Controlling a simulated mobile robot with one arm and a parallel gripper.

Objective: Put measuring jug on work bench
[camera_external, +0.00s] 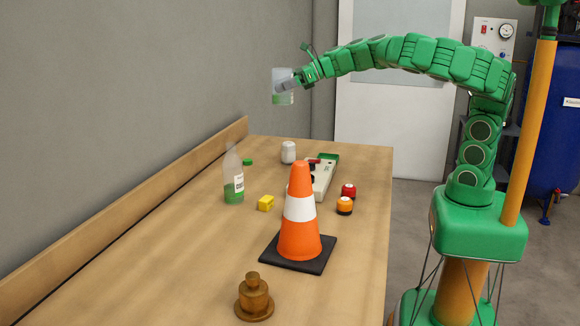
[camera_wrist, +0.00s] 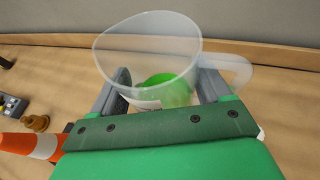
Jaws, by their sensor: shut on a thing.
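The measuring jug (camera_wrist: 150,52) is clear with green inside, and its handle points right in the wrist view. My gripper (camera_wrist: 163,88) is shut on the jug, one finger on each side of it. In the external view the jug (camera_external: 283,92) hangs well above the far end of the work bench (camera_external: 150,260), held out at the tip of my gripper (camera_external: 290,84). The jug looks roughly upright and touches nothing but the fingers. Part of its lower body is hidden behind my gripper in the wrist view.
The left front is bare.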

